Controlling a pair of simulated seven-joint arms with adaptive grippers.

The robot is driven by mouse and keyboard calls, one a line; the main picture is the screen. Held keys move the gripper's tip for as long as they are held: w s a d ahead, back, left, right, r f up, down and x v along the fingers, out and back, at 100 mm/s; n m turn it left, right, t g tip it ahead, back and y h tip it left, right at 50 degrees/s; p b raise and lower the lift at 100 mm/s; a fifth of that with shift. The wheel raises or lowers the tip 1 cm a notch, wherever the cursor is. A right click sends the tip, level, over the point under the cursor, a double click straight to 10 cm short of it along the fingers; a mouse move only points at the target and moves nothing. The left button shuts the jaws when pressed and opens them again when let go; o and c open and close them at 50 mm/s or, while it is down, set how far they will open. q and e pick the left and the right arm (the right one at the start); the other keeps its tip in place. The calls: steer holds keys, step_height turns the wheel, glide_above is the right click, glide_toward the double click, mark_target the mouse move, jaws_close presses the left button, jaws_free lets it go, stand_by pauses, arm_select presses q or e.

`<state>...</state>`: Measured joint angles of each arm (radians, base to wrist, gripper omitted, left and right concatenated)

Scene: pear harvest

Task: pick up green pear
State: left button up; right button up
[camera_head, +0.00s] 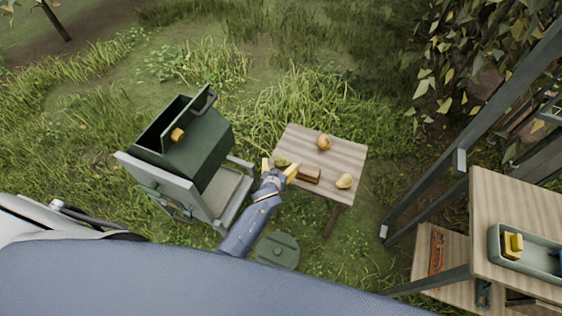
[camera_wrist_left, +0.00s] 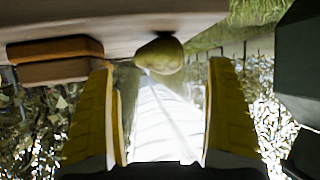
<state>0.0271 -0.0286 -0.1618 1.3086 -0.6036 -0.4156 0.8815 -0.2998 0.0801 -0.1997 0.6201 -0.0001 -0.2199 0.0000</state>
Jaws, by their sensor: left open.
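The green pear (camera_head: 281,161) sits near the left edge of the small wooden table (camera_head: 295,139). My left gripper (camera_head: 279,169) is open at that edge, its yellow fingers on either side of the pear in the head view. In the left wrist view, where the table appears upside down, the pear (camera_wrist_left: 160,54) shows ahead of the gap between the open fingers (camera_wrist_left: 160,105). The pear is not gripped there, and nothing is between the fingers. My right gripper is not in view.
A brown block (camera_head: 309,173) lies right beside the gripper. A brownish pear (camera_head: 323,142) and a yellow pear (camera_head: 344,181) are also on the table. A shelf (camera_head: 510,205) with a tray (camera_head: 538,263) stands at the right.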

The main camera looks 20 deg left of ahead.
mark_target(281, 163)
arm_select(q)
steer(key=shift+x, duration=2.85)
steer(key=shift+f, duration=0.1)
steer(key=c, duration=1.2)
steer(key=shift+c, duration=0.7)
